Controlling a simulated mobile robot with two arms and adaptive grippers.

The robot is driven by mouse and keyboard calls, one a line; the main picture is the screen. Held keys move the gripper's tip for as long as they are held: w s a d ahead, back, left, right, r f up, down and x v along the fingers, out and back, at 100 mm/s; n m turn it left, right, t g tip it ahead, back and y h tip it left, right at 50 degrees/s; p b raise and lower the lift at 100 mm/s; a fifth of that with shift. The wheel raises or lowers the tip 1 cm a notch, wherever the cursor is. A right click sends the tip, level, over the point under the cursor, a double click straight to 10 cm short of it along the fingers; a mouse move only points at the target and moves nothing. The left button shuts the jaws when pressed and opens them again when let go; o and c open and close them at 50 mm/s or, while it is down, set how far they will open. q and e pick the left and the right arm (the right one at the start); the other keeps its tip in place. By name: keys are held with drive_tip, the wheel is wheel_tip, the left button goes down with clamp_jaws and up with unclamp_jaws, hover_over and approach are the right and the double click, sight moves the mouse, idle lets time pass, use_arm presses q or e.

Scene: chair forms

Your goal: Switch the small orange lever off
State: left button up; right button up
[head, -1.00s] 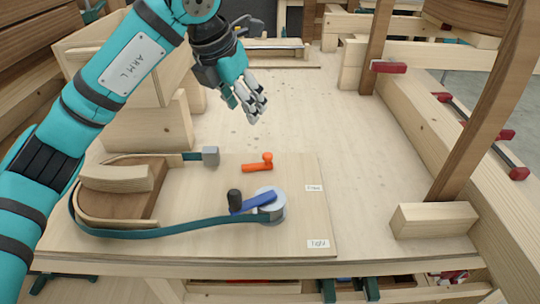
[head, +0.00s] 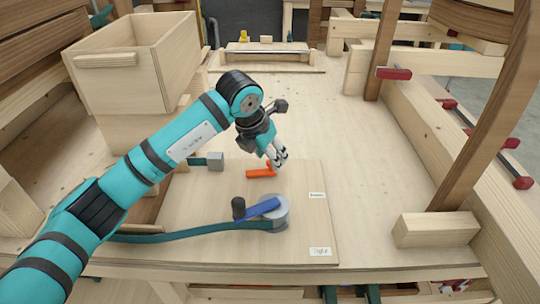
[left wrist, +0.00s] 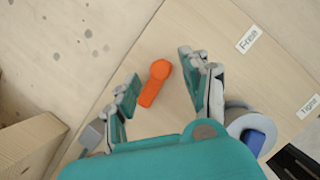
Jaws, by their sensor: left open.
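The small orange lever (head: 260,173) lies on the plywood board (head: 300,220), with its raised knob end close to my left gripper (head: 277,157). My right gripper is in neither view.
A grey round drum with a blue lever (head: 262,208) and black knob stands in front of the orange lever. A teal strap (head: 190,233) runs from it. A grey block (head: 215,161) sits left. Labels (head: 320,251) mark the board's right edge.

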use_arm(q)
drive_tip(key=shift+x, duration=0.9)
drive_tip(key=shift+c, duration=0.4)
clamp_jaws()
drive_tip(key=shift+f+m+b, duration=0.15)
drive_tip(key=shift+m+b, duration=0.15)
drive_tip(key=shift+b, duration=0.45)
drive_tip(key=shift+s+m+b, duration=0.15)
drive_tip(key=shift+m+b, duration=0.15)
drive_tip(key=shift+b, duration=0.05)
drive_tip(key=shift+s, duration=0.1)
drive_tip(key=shift+m+h, duration=0.3)
drive_tip(key=shift+g, duration=0.3)
